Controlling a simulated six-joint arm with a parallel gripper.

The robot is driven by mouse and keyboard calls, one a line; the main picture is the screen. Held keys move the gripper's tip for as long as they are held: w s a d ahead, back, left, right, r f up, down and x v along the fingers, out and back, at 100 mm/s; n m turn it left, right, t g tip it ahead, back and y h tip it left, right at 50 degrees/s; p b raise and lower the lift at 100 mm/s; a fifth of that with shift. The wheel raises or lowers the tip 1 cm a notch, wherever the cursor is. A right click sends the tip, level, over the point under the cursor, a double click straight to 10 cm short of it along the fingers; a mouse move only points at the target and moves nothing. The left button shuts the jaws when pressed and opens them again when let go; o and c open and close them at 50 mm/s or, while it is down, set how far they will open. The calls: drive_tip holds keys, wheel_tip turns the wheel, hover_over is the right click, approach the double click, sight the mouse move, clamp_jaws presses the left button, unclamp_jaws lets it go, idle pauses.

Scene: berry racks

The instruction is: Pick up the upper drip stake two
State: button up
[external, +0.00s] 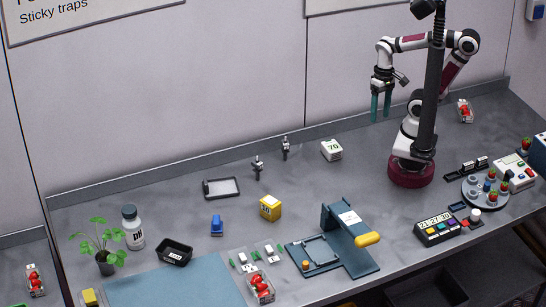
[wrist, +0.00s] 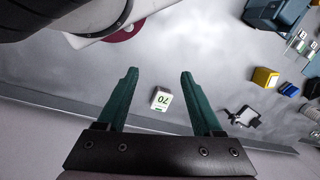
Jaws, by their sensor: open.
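Two small dark-and-light stakes stand upright on the grey bench in the external view. The upper drip stake (external: 285,147) is farther back, near the rear ledge; the other drip stake (external: 257,167) is to its lower left. One stake (wrist: 243,117) shows in the wrist view, right of my fingers. My gripper (external: 381,108) has green fingers pointing down, high above the back of the bench and well to the right of both stakes.
A white block marked 70 (external: 331,150) lies between the upper stake and my arm. A black-framed tray (external: 221,188), a yellow block (external: 270,207) and a blue item (external: 217,225) lie in front of the stakes. The low rear ledge runs behind them.

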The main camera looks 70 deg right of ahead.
drive_tip(key=w+d+m+g+h, duration=0.1)
drive_tip(key=w+g+h, duration=0.15)
drive_tip(key=w, duration=0.25)
drive_tip(key=m+t+h, duration=0.5)
drive_tip(key=t+h, duration=0.5)
drive_tip(key=h, duration=0.1)
approach(285, 143)
drive_tip(key=x, duration=1)
drive_tip(key=shift+d+f, duration=0.1)
drive_tip(key=shift+d, duration=0.1)
clamp_jaws()
